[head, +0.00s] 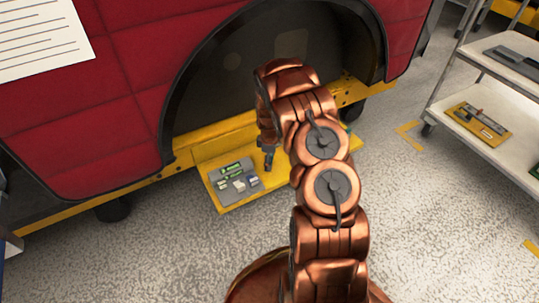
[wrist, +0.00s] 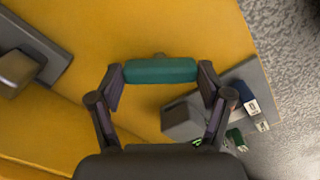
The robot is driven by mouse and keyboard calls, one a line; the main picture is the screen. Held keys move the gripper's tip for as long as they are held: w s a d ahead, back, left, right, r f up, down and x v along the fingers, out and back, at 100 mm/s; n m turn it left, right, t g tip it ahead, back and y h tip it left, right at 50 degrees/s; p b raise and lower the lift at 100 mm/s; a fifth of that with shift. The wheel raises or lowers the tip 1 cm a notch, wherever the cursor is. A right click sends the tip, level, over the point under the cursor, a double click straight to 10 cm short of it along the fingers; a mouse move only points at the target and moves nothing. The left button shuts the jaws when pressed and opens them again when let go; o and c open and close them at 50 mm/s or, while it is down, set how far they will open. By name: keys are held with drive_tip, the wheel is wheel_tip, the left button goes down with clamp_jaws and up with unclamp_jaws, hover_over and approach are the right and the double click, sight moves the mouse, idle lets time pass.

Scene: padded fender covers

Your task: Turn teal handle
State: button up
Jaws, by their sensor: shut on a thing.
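The teal handle (wrist: 160,71) shows as a short bar lying crosswise in the wrist view, over a yellow surface (wrist: 130,30). My gripper (wrist: 160,76) has one finger at each end of the bar and is shut on it. In the head view my gripper (head: 268,158) points down at the yellow ledge (head: 222,202) below the wheel arch. The handle's contact with the fingers is hidden there, and my arm covers part of the ledge. How far the handle is turned cannot be told.
A grey tray (head: 222,186) with small green and white items lies left of my gripper. Grey blocks (wrist: 180,122) stand close by in the wrist view. The red padded cover (head: 120,90) rises behind.

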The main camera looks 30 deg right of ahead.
drive_tip(key=m+p, duration=0.3)
drive_tip(key=m, duration=0.3)
drive_tip(key=shift+s+p, duration=0.15)
drive_tip(key=shift+p, duration=0.15)
drive_tip(key=m+p, duration=0.2)
drive_tip(key=m, duration=0.3)
drive_tip(key=shift+m, duration=0.4)
drive_tip(key=m+p, duration=0.1)
drive_tip(key=m, duration=0.2)
drive_tip(key=shift+m+p, duration=0.3)
drive_tip(key=shift+p, duration=0.05)
drive_tip(key=m+p, duration=0.2)
drive_tip(key=m, duration=0.1)
drive_tip(key=shift+r+m, duration=0.15)
drive_tip(key=shift+m, duration=0.25)
drive_tip(key=m+p, duration=0.2)
drive_tip(key=m, duration=0.1)
drive_tip(key=shift+m+p, duration=0.8)
drive_tip(key=o, duration=1.1)
